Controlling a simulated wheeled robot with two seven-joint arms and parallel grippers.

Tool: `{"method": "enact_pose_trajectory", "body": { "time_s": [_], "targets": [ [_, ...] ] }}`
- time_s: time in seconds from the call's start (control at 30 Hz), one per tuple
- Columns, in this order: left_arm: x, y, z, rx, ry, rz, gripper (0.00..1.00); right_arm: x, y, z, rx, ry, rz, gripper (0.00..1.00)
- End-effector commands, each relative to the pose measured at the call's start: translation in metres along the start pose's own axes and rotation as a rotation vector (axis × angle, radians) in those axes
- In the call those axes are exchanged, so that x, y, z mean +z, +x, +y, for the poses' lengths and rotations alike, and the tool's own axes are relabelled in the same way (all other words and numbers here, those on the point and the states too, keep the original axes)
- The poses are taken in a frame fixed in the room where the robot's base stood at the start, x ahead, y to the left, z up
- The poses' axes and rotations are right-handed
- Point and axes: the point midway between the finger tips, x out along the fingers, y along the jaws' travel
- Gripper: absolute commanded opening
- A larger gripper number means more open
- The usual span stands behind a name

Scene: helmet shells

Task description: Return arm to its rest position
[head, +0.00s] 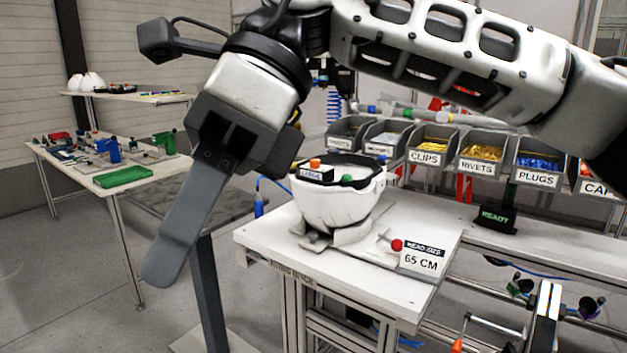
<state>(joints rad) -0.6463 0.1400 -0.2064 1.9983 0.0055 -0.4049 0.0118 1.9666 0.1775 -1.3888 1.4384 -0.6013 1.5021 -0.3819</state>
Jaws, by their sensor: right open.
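My right arm (450,50) comes in from the upper right and reaches across the top of the view. Its gripper (178,245) hangs at the left, pointing down, in front of and left of the workbench. One long grey finger shows; the other is hidden behind it or overlaps it. The gripper is open and I see nothing in it. It is apart from the white helmet shell (335,208), which sits upside down in a fixture on the bench. My left gripper is not in view.
The white workbench (370,285) carries a "65 CM" sign (421,261) and a red knob (396,245). A side table (70,185) with tools and a green tray (124,177) stands left. Floor is clear at lower left.

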Motion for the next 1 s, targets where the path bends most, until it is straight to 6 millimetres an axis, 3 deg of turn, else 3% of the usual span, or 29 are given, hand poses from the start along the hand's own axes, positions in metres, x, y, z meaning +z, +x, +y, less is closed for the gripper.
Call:
{"method": "enact_pose_trajectory", "body": {
  "time_s": [0.1,0.2,0.37,0.53,0.67,0.77,0.9,1.0],
  "targets": [
    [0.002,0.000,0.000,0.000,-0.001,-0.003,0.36,0.015,0.025,-0.002,0.184,0.040,-0.241,0.42],
    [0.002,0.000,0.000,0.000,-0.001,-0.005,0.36,0.031,0.032,-0.003,0.353,0.112,-0.490,0.42],
    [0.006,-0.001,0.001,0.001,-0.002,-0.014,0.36,0.040,0.019,-0.020,0.610,0.299,-0.888,0.42],
    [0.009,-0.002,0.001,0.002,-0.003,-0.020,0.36,0.015,-0.005,-0.066,0.859,0.582,-1.299,0.42],
    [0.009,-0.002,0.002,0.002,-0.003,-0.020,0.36,-0.034,-0.010,-0.116,1.028,0.854,-1.597,0.42],
    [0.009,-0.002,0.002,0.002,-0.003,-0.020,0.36,-0.089,0.002,-0.154,1.138,1.092,-1.813,0.42],
    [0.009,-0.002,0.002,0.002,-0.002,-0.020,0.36,-0.179,0.043,-0.194,1.256,1.452,-2.082,0.42],
    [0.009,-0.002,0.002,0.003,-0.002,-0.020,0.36,-0.243,0.085,-0.206,1.305,1.704,-2.238,0.42]
  ]
}}
